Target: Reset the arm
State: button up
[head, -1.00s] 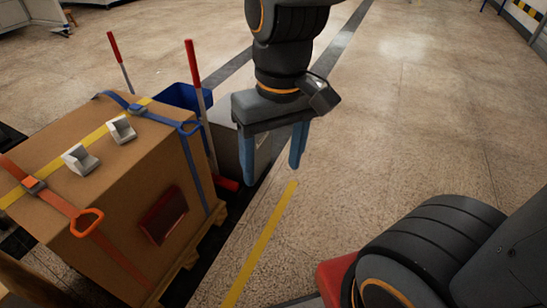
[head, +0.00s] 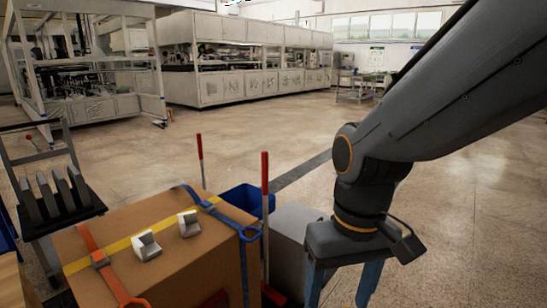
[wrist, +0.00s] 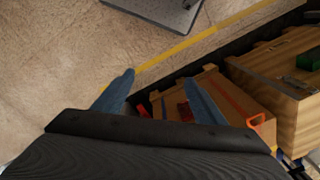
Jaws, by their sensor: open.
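My gripper (head: 343,288) hangs pointing down to the right of a strapped cardboard box (head: 205,258) in the head view. Its two blue fingers are apart with nothing between them; their tips are near or past the bottom edge there. In the wrist view my gripper (wrist: 157,78) also shows spread, empty fingers above the floor, with a yellow line and boxes beyond. My arm comes in from the upper right and bends down at a joint above the gripper.
Two grey-white blocks, one of them here (head: 147,246), sit on the box. Red-topped posts (head: 265,200), a blue bin (head: 246,200) and a grey box (head: 298,222) stand close left of my gripper. A rack (head: 55,195) is at left. Open floor lies behind and right.

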jog(key=d+r+m+p, duration=0.2)
jog(key=d+r+p, duration=0.6)
jog(key=p, duration=0.8)
jog(key=shift+d+r+m+h, duration=0.2)
jog(key=shift+d+m+h, duration=0.1)
